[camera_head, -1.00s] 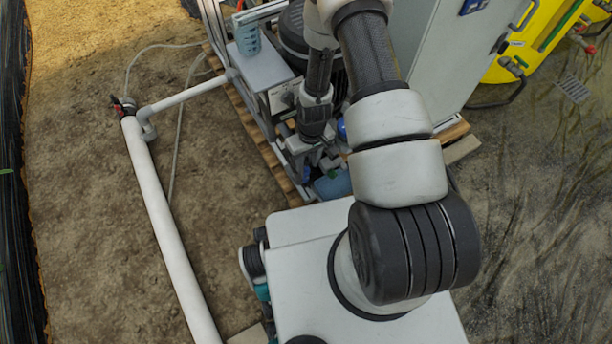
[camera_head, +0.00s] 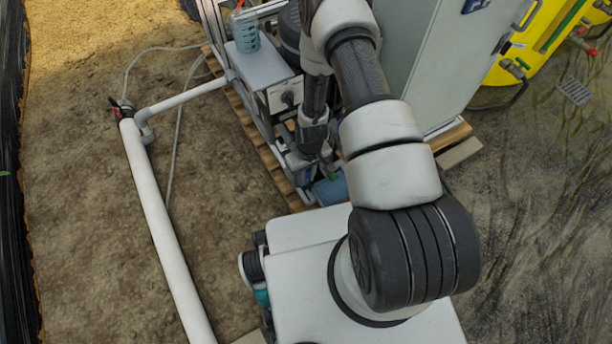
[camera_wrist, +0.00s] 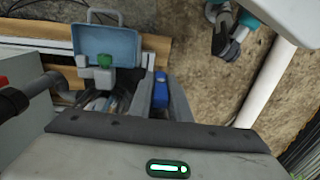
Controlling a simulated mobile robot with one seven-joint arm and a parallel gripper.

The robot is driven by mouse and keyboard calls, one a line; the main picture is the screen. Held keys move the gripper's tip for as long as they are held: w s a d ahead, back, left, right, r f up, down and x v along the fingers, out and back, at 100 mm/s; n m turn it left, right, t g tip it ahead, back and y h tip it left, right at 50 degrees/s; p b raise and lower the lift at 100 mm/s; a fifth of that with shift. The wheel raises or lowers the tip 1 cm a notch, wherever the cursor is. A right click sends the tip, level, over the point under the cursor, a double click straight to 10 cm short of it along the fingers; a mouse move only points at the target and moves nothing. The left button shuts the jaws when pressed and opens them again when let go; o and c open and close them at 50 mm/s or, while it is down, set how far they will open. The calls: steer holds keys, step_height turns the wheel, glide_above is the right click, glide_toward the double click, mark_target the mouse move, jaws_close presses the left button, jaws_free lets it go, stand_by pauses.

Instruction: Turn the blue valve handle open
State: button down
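The blue valve handle (camera_wrist: 160,90) shows in the wrist view as a small dark-blue upright piece just above my gripper housing. My gripper (camera_wrist: 162,98) has a grey finger on each side of it, close to it. I cannot tell whether the fingers touch it or how far apart they are. The handle's lower part and the valve body are hidden by my housing. In the head view my gripper (camera_head: 308,160) is low at the skid's near end, partly behind my arm, and the handle is hidden there.
A light-blue case (camera_wrist: 110,45) and a green-topped fitting (camera_wrist: 105,62) stand beside the gripper. A grey cabinet (camera_head: 425,60) rises behind my arm. A control box with a knob (camera_head: 287,97) is close by. A white pipe (camera_head: 165,230) crosses open soil at left.

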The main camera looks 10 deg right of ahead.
steer(key=shift+a+h, duration=0.1)
steer(key=shift+h, duration=0.2)
stand_by(0.4)
steer(key=c, duration=1.7)
jaws_free()
step_height(320, 180, up, 18)
steer(key=p, duration=0.5)
steer(key=shift+f, duration=0.25)
